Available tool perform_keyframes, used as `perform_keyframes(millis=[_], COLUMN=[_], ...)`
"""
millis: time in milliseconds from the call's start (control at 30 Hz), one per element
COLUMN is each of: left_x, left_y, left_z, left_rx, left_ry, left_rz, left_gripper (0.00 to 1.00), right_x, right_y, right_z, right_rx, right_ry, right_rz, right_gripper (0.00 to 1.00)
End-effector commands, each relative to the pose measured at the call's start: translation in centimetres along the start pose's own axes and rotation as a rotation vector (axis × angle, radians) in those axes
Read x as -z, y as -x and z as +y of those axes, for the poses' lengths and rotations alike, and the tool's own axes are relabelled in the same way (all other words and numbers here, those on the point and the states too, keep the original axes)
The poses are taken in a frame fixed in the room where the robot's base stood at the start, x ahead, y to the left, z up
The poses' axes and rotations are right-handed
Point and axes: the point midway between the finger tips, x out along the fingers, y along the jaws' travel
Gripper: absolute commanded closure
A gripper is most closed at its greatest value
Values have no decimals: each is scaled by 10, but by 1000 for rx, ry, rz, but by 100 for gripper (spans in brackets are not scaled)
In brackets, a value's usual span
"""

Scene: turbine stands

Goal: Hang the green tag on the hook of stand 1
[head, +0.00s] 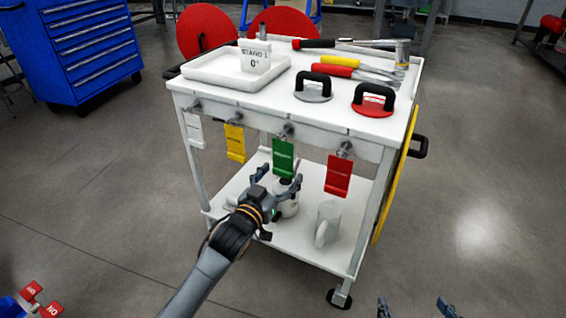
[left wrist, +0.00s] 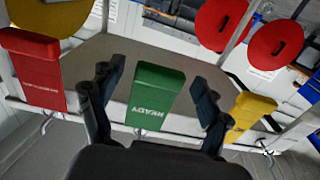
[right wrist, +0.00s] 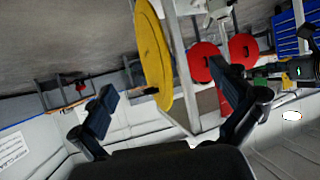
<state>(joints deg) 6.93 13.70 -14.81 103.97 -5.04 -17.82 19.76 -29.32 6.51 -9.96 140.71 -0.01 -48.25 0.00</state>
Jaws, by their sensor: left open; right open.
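The green tag (head: 284,158) hangs from a hook (head: 287,131) on the front edge of a white cart, between a yellow tag and a red tag. My left gripper (head: 278,180) is open just in front of and below it. In the left wrist view the green tag (left wrist: 157,97) shows between the open fingers, and I cannot tell whether they touch it. My right gripper (head: 415,307) is open and empty at the bottom edge of the head view. The cart's sign (head: 255,58) reads "STAND 0"; I cannot identify stand 1.
White (head: 194,131), yellow (head: 235,143) and red (head: 338,176) tags hang on neighbouring hooks. The cart top (head: 330,112) holds a tray, tools and handled discs. A mug (head: 328,223) stands on the lower shelf. A yellow disc (head: 396,190) is at its right side. Open floor lies around.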

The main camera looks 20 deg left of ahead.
Motion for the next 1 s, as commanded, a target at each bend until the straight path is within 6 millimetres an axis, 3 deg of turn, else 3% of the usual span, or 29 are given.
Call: perform_keyframes(millis=[567, 1000], left_x=[0, 0], left_y=[-4, -4], left_z=[0, 0], left_rx=[0, 0], left_ry=[0, 1], left_rz=[0, 0], left_gripper=[23, 23], right_x=[-3, -22], right_y=[1, 5], right_z=[0, 4], right_rx=[-1, -9], right_ry=[0, -1], right_rz=[-20, -112], right_gripper=[0, 0])
